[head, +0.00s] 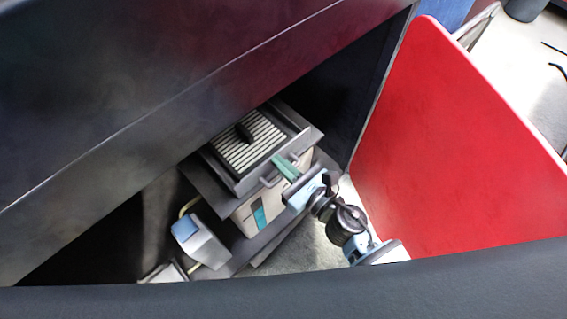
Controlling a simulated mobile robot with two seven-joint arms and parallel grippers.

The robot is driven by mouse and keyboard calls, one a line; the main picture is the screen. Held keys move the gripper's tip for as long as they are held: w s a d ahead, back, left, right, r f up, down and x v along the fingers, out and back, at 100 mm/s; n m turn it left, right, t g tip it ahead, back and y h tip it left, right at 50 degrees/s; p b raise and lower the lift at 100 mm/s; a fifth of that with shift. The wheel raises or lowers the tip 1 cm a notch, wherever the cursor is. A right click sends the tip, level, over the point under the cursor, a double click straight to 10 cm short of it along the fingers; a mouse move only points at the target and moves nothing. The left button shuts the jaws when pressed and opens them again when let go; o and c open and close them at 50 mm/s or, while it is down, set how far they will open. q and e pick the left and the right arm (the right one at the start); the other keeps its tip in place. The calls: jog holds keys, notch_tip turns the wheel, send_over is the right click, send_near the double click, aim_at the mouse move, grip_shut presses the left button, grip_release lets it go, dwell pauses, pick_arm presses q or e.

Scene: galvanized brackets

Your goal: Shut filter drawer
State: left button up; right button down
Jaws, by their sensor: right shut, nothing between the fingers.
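The filter drawer (290,122) stands out in the open, its dark frame around a pale slatted filter (250,142) with a black grip on top. A handle (270,181) is on its front edge. My right gripper (285,167) has its green fingers shut and empty at the front of the drawer, close beside the handle. I cannot tell if the fingers touch the drawer. My left gripper is not in view.
A beige unit (242,217) with a teal label is below the drawer. A pale box with a blue face (198,240) stands to its left. A red panel (450,140) bounds the right side. A large dark panel (150,90) covers the upper left.

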jog(key=shift+w+r, duration=0.15)
jog(key=shift+r, duration=0.1)
jog(key=v, duration=0.8)
jog(key=shift+f+b, duration=0.25)
jog(key=shift+b, duration=0.05)
